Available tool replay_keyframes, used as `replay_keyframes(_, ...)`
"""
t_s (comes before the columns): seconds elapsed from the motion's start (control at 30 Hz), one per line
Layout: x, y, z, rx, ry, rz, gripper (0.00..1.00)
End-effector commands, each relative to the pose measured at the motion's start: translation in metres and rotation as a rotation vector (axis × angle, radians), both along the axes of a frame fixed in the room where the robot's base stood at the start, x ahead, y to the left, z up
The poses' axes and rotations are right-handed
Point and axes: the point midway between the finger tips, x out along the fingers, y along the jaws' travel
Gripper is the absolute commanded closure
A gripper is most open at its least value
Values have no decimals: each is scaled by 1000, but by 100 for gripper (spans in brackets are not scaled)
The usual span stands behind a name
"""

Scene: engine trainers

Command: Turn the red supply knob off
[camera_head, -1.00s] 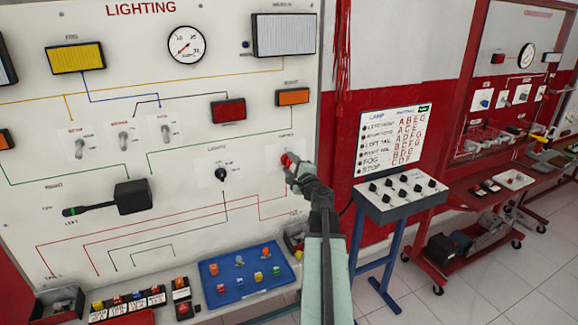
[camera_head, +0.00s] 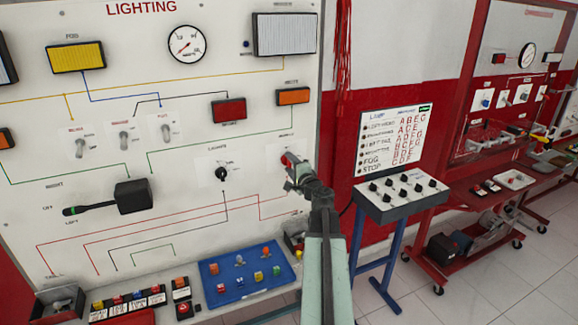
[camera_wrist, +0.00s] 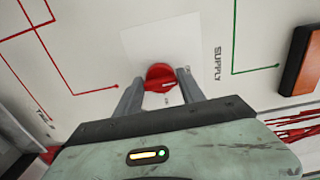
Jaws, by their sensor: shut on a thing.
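The red supply knob (camera_head: 287,159) is on the right side of the white lighting panel (camera_head: 150,232). In the wrist view the red knob (camera_wrist: 161,77) sits on a pale square plate beside the printed word SUPPLY. My gripper (camera_head: 291,170) reaches up to it from below right. In the wrist view my gripper's fingers (camera_wrist: 160,88) stand on either side of the knob and are shut on it. The fingers hide part of the knob in the head view.
A black knob (camera_head: 222,173) is to the left on the panel. A blue tray (camera_head: 210,291) with small colored parts lies below. A control stand (camera_head: 400,208) with several black knobs is to the right. An orange lamp (camera_wrist: 303,62) is right of the knob.

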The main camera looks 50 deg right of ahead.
Motion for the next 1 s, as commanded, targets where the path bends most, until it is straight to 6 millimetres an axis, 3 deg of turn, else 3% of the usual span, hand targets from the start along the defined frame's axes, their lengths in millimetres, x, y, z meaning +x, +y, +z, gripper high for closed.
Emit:
replay_keyframes(0.07,1,0,1,1,-1,2,94)
replay_keyframes(0.1,1,0,1,1,-1,2,51)
replay_keyframes(0.17,1,0,1,1,-1,2,34)
replay_keyframes(0.2,1,0,1,1,-1,2,32)
replay_keyframes(0.57,-4,2,0,1,0,0,32)
replay_keyframes(1.0,-69,30,0,1,-1,-1,32)
